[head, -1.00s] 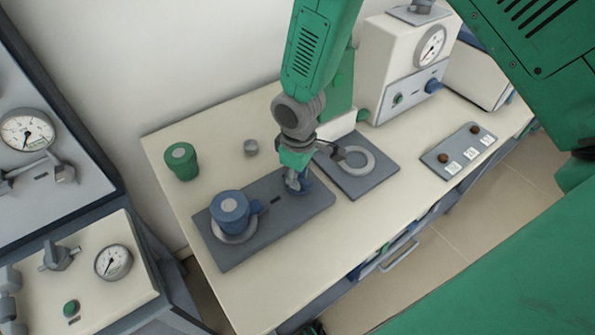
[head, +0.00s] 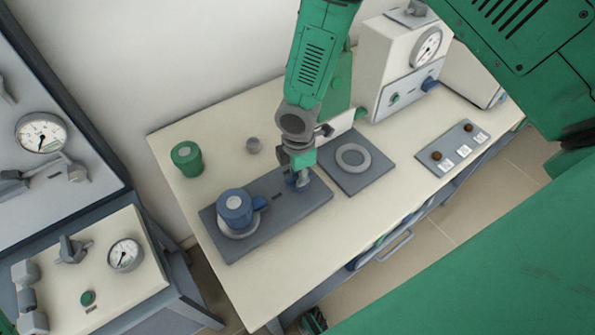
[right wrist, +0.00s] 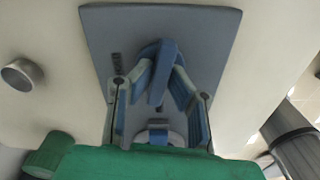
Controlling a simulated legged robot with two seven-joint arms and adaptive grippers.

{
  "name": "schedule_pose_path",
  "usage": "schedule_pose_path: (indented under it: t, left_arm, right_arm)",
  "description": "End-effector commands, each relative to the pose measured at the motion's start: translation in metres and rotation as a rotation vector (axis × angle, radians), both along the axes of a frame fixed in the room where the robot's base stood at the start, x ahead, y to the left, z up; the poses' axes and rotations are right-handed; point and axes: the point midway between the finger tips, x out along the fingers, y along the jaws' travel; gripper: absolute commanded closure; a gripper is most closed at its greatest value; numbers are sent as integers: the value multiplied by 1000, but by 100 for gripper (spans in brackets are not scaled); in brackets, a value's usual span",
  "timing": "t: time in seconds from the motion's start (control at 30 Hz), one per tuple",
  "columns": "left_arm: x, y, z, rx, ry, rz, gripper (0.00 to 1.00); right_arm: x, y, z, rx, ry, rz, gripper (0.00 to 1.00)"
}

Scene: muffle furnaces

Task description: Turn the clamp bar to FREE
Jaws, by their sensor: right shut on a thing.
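The clamp bar (right wrist: 160,75) is blue and sits on one end of a dark grey plate (right wrist: 205,35). In the right wrist view it lies between the fingers of my right gripper (right wrist: 158,95). In the head view my right gripper (head: 297,181) points down at the right end of the same plate (head: 268,223) and is shut on the bar, hiding most of it. A blue round body (head: 236,207) stands on a pale ring at the plate's other end. Small dark marks lie on the plate, but I cannot read them. My left gripper is not in view.
A green jar (head: 187,159) and a small grey knob (head: 253,145) stand behind the plate. A second plate with a pale ring (head: 353,157) lies to the right. A button panel (head: 453,147) and a gauge box (head: 400,70) are further right. The front table strip is clear.

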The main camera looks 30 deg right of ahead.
Motion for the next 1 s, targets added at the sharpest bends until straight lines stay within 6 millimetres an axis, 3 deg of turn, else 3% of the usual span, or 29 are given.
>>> schedule_pose_path:
  t: [0.4, 0.93, 1.0]
  left_arm:
    - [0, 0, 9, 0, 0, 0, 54]
    - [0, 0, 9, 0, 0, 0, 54]
    - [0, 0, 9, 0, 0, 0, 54]
  right_arm:
    - [6, 0, 4, 2, -13, 184, 100]
    - [7, 0, 4, 1, -15, 210, 100]
    - [7, 0, 4, 1, -15, 210, 69]
